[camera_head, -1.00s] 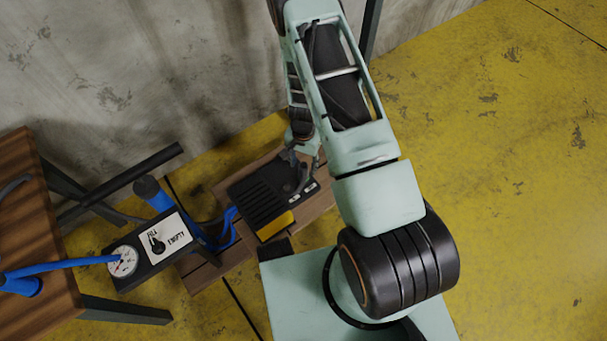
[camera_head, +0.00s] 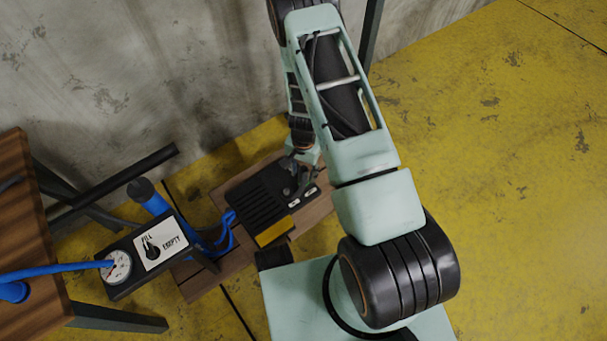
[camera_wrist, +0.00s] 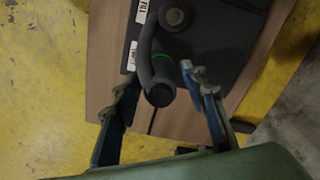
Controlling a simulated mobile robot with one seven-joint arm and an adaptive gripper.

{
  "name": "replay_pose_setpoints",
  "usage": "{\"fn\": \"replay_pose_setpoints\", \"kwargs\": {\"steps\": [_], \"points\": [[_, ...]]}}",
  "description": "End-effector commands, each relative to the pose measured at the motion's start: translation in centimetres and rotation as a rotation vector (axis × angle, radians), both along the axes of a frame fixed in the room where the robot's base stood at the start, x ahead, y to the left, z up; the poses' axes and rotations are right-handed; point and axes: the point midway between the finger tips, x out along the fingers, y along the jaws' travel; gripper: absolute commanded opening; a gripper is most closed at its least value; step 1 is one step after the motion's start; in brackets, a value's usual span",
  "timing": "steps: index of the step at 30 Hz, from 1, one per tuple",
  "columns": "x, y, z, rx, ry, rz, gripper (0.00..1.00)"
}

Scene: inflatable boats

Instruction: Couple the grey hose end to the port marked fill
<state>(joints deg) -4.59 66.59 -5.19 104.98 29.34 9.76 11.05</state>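The dark grey hose end (camera_wrist: 160,88) is a curved elbow with a green ring, seen over the black pump box (camera_wrist: 213,38) in the wrist view. My gripper (camera_wrist: 160,78) is open around it, one finger on each side. Gaps show on both sides, the right fingertip being nearer. A white label reading FILL (camera_wrist: 143,8) is on the box at the top, and a second label (camera_wrist: 132,56) is below it. The port openings are hidden, so I cannot tell whether the hose end sits in one. In the head view my gripper (camera_head: 302,170) is small and partly hidden at the box (camera_head: 258,205).
The box lies on a low wooden platform (camera_head: 200,283). A wooden table (camera_head: 30,230) is at far left, a wall behind. Yellow floor is clear at right.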

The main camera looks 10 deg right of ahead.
Motion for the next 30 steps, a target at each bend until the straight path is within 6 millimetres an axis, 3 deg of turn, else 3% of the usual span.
{"fn": "replay_pose_setpoints", "kwargs": {"steps": [1,10,30], "points": [[0.0,0.0,0.0,0.000,0.000,0.000,0.31],[0.0,0.0,0.0,0.000,0.000,0.000,0.00],[0.0,0.0,1.1,-0.001,-0.001,0.001,0.00]]}}
